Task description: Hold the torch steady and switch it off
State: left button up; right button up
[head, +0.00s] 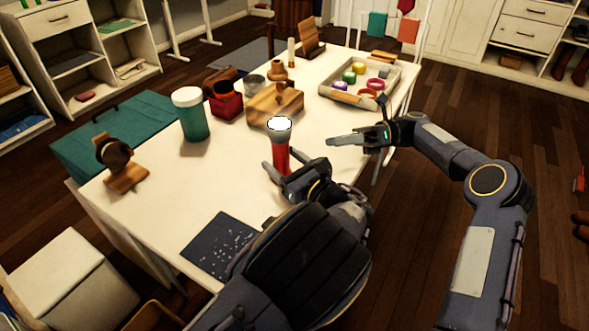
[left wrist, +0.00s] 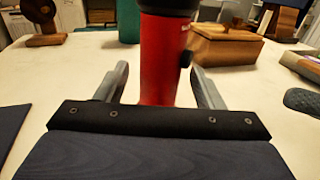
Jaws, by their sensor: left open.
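The red torch (head: 281,158) stands upright on the white table, its grey head up and its lens glowing white. In the left wrist view the torch (left wrist: 163,60) shows a black switch (left wrist: 186,59) on its right side. My left gripper (head: 296,175) is open, low over the table, with its fingers on either side of the torch's lower body; gaps show between fingers and torch. My right gripper (head: 332,140) is to the right of the torch, apart from it, pointing left. Its fingers overlap in view, so I cannot tell its opening.
A wooden box (head: 275,103) stands close behind the torch. A green jar (head: 189,118), a red holder (head: 226,103) and a headphone stand (head: 122,170) are to the left. A tray (head: 345,93) of coloured rolls lies behind right. A dark mat (head: 220,243) lies at the front.

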aim_at(276, 155)
pick_arm(q)
jog(key=shift+x, duration=1.65)
jog(key=c, duration=1.2)
pick_arm(e)
grip_shut()
dwell(2.1)
